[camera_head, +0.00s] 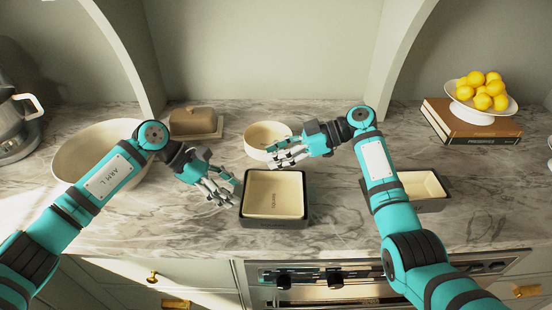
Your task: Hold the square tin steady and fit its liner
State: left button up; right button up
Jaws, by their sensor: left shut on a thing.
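The square tin (275,222) is dark grey and sits on the marble counter near its front edge, in the middle of the head view. A cream liner (273,192) with small dark lettering lies inside it, its edges close to the tin's walls. My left gripper (233,197) is at the tin's left side, shut on the tin's wall. My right gripper (272,156) is over the far side of the tin, in front of a round bowl. I see nothing between its fingers, but their opening is too small to judge.
A second dark tin with a cream inside (425,187) stands right, partly behind my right arm. A round cream bowl (262,134), a lidded butter dish (195,124) and a large bowl (80,150) stand behind. Lemons (482,88) sit on a stand on books (470,126).

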jog(key=shift+r, duration=2.7)
jog(key=c, duration=0.3)
jog(key=shift+s+a+r+h, duration=0.15)
jog(key=shift+a+r+h, duration=0.05)
jog(key=shift+r+h, duration=0.1)
jog(key=shift+c, duration=1.2)
jog(key=s+h, duration=0.1)
jog(key=s+a+r+m+h, duration=0.1)
jog(key=h, duration=0.1)
jog(key=s+a+m+h, duration=0.1)
jog(key=h, duration=0.1)
jog(key=shift+a+r, duration=0.15)
grip_shut()
jog(key=shift+s+d+f+m+t+h, duration=0.25)
jog(key=shift+s+d+f+m+h, duration=0.25)
jog(key=shift+f+h, duration=1)
jog(key=shift+s+d+f+m+t+h, duration=0.3)
jog(key=shift+s+f+m+h, duration=0.45)
jog(key=shift+f, duration=1.65)
jog(key=shift+s+d+f+m+t+h, duration=0.35)
jog(key=shift+f+m+h, duration=0.4)
jog(key=shift+f, duration=1.2)
jog(key=shift+s, duration=0.1)
